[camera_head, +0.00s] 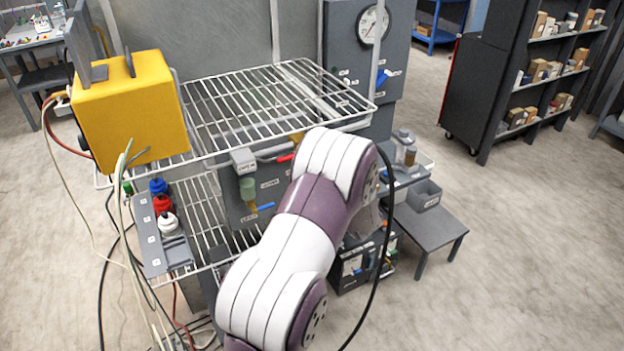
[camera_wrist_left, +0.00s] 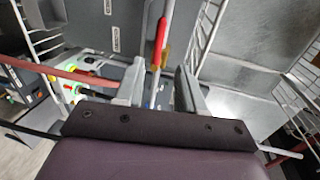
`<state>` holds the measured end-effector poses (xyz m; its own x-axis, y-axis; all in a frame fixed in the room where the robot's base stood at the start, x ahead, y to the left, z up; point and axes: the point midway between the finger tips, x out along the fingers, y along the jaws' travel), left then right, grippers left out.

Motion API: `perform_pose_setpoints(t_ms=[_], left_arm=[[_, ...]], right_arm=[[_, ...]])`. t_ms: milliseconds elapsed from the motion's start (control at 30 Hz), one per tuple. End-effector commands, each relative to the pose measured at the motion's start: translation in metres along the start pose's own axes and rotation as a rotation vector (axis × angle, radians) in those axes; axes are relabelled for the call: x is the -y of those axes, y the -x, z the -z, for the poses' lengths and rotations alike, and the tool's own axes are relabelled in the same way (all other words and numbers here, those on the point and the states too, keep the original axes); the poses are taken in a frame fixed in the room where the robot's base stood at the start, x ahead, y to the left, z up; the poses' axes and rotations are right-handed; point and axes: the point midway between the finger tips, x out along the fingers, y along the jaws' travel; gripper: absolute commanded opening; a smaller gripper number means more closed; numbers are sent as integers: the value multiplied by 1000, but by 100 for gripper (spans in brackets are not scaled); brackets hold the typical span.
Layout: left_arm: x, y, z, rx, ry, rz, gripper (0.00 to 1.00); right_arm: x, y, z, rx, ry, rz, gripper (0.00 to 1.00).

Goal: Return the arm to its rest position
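In the head view my arm, with white and purple links, reaches up from the bottom middle and bends down in front of the wire rack (camera_head: 262,85). Its gripper is hidden there behind the arm. In the left wrist view my left gripper (camera_wrist_left: 158,92) shows two grey fingers with a clear gap between them. A rod with a red grip (camera_wrist_left: 160,33) runs beyond and between the fingers. I see nothing clamped by them. My right gripper is in neither view.
A yellow box (camera_head: 130,110) stands at the rack's left end. A grey panel with valves (camera_head: 240,205) hangs under the upper shelf, close to my arm. A small grey table (camera_head: 432,228) stands to the right. Loose cables (camera_head: 130,250) hang at lower left.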

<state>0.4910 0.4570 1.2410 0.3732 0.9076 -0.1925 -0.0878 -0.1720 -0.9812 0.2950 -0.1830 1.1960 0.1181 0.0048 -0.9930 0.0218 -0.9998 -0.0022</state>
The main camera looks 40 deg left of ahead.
Motion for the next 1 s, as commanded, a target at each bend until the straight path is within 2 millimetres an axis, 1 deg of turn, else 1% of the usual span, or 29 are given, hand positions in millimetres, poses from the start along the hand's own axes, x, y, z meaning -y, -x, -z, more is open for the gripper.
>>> perform_pose_setpoints(t_ms=[433,500,567,633,667,700,733,767,800,867,900,967,1000], left_arm=[[0,0,0,-1,1,0,38],[0,0,1,-2,40,-4,38],[-9,0,6,-26,146,-47,38],[-40,8,23,-106,324,-198,38],[-57,17,31,-144,409,-301,38],[-81,37,42,-182,525,-467,38],[-100,58,49,-197,601,-608,38],[-120,84,53,-189,661,-756,38],[-142,122,49,-146,706,-938,38],[-166,174,32,-36,713,-1149,38],[-178,204,14,49,687,-1246,38],[-190,240,-18,169,623,-1331,38],[-195,258,-40,231,571,-1355,38]], right_arm=[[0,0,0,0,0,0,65],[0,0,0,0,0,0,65],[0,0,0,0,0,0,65],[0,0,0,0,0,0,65],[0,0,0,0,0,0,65],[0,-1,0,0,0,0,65],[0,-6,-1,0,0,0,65],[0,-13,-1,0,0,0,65],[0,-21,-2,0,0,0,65],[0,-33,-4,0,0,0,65],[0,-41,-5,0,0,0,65],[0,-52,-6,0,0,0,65],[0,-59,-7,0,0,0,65]])
